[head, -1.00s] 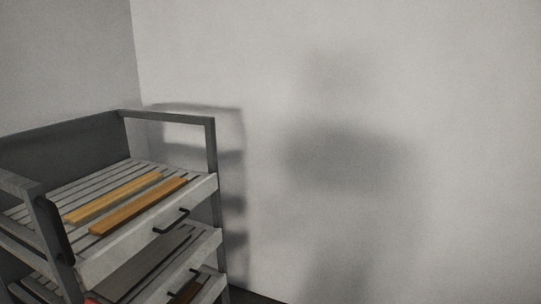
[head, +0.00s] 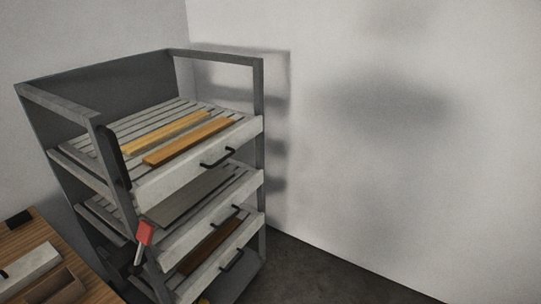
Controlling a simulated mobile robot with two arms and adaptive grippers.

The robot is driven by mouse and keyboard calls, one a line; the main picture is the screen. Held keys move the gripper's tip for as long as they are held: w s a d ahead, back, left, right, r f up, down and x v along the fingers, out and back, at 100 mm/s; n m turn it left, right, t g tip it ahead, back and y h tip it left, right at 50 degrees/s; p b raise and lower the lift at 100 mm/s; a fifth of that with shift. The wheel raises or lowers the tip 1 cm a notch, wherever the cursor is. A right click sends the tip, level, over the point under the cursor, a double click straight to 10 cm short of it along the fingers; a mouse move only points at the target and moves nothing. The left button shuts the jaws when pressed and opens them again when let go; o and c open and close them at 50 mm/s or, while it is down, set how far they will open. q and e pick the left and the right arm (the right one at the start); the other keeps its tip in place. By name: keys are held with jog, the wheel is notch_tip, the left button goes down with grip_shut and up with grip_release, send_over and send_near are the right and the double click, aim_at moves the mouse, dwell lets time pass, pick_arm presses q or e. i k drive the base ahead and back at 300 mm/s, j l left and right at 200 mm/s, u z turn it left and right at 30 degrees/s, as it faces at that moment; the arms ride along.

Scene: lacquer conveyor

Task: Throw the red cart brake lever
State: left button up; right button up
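The grey cart (head: 257,95) stands left of centre in the head view, close to the wall corner. Its red brake lever (head: 146,233) is at the lower front left post, with the red grip at the top and a pale metal shaft running down from it. Whether the lever is set or released I cannot tell. Neither of my grippers is in view, and nothing touches the lever.
The cart's slatted trays hold flat boards: two orange-brown ones (head: 188,142) on top, a grey one (head: 185,199) below and a dark brown one (head: 210,246) lower. A wooden table (head: 25,240) with a pale block (head: 32,267) is at lower left. Dark floor (head: 310,270) is clear on the right.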

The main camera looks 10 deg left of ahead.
aim_at(145, 232)
jog(key=j+u, duration=0.15)
jog(key=u, duration=1.1)
